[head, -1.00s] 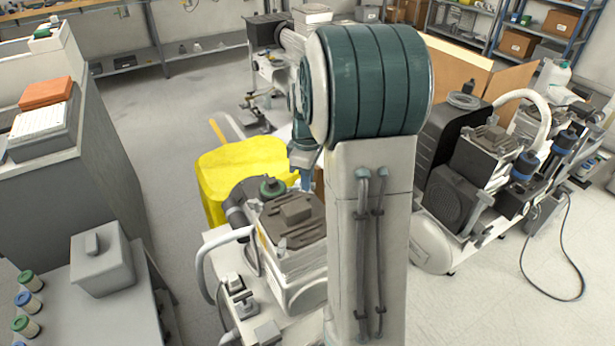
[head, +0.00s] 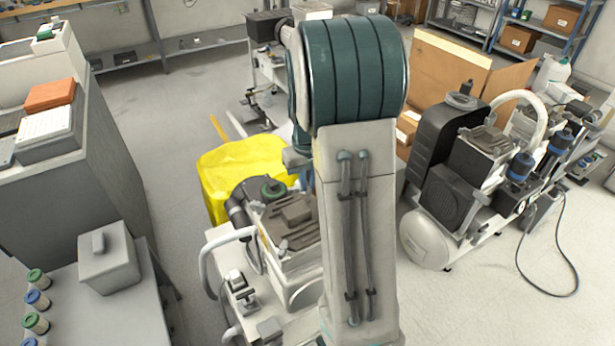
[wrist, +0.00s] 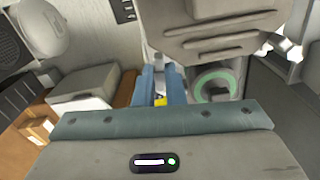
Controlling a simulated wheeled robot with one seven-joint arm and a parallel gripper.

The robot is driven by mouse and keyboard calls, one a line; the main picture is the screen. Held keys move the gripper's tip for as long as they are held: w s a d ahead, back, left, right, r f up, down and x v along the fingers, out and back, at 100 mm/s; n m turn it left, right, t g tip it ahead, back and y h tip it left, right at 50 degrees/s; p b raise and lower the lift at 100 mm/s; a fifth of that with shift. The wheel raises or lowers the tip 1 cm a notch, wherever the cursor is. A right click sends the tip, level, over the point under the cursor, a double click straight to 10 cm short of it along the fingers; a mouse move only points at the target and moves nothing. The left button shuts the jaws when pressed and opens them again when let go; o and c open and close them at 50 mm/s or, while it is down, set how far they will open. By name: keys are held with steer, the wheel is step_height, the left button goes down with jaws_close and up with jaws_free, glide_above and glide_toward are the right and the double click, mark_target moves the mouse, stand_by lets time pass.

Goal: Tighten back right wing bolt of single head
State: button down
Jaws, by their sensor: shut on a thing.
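The single-head compressor (head: 290,222) stands at the lower middle of the head view, partly hidden behind my arm. Its ribbed grey head also fills the upper right of the wrist view (wrist: 215,28). A green-ringed round cap (wrist: 213,85) sits beside the head, right of my fingers. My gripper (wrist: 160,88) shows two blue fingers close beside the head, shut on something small. The wing bolt cannot be made out between them. A small yellow patch shows between the finger bases, and I cannot tell what it is. My arm hides the fingers in the head view.
A yellow bin (head: 240,165) stands just behind the compressor. A larger compressor (head: 465,170) stands to the right, with a cable on the floor. A bench with a grey box (head: 107,262) and several jars is at the lower left. Open floor lies between bench and bin.

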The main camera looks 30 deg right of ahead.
steer(key=m+p, duration=0.1)
steer(key=m, duration=0.2)
steer(key=shift+r+m, duration=0.1)
steer(key=shift+m, duration=0.2)
steer(key=shift+m+p, duration=0.75)
steer(key=shift+m, duration=1.05)
steer(key=c, duration=1.5)
jaws_free()
step_height(320, 180, up, 14)
steer(key=p, duration=0.1)
steer(key=shift+p, duration=0.4)
